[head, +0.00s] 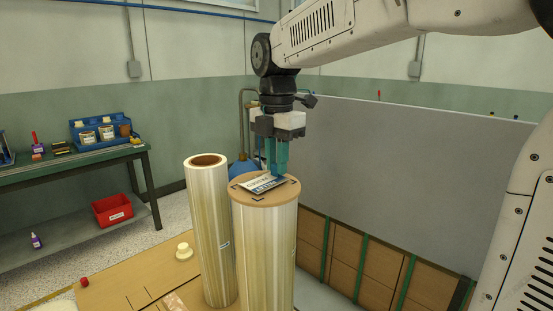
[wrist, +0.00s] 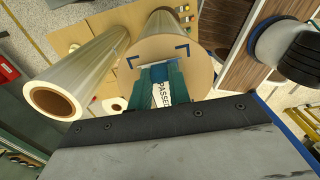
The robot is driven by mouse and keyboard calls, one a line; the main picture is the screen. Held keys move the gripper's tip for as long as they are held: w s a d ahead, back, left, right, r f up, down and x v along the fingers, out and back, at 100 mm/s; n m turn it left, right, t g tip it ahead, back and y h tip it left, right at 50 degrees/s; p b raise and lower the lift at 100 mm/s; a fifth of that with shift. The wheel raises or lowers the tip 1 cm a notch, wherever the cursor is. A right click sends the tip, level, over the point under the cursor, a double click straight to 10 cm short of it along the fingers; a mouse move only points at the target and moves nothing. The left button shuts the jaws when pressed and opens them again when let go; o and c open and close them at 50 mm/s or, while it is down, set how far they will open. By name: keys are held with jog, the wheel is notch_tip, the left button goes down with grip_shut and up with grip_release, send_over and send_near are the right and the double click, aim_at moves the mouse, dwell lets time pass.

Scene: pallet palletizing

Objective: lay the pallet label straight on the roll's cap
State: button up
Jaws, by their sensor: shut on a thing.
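The pallet label (head: 260,185), a white card with dark print, is at the brown round cap (head: 258,202) of the front wrapped roll (head: 265,250). I cannot tell whether it touches the cap. Dark corner marks show on the cap; the label looks turned a little against them. My gripper (head: 277,172) points down with teal fingers shut on the label near its far right side. In the wrist view the gripper (wrist: 160,76) covers part of the label (wrist: 163,91), whose print reads "PASSED". Two corner marks show beyond the fingers on the cap (wrist: 168,47); the rest are hidden.
A second wrapped roll (head: 207,235) with an open core stands close to the left. A grey panel (head: 400,170) rises behind on the right, above brown boxes (head: 380,268). A workbench (head: 75,157) with a red bin (head: 112,209) stands at left.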

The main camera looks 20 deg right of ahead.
jog(key=shift+f, duration=0.35)
dwell(0.6)
jog(key=o, duration=0.9)
jog(key=shift+c, duration=0.7)
jog(key=shift+r, duration=0.1)
notch_tip(320, 180, up, 7)
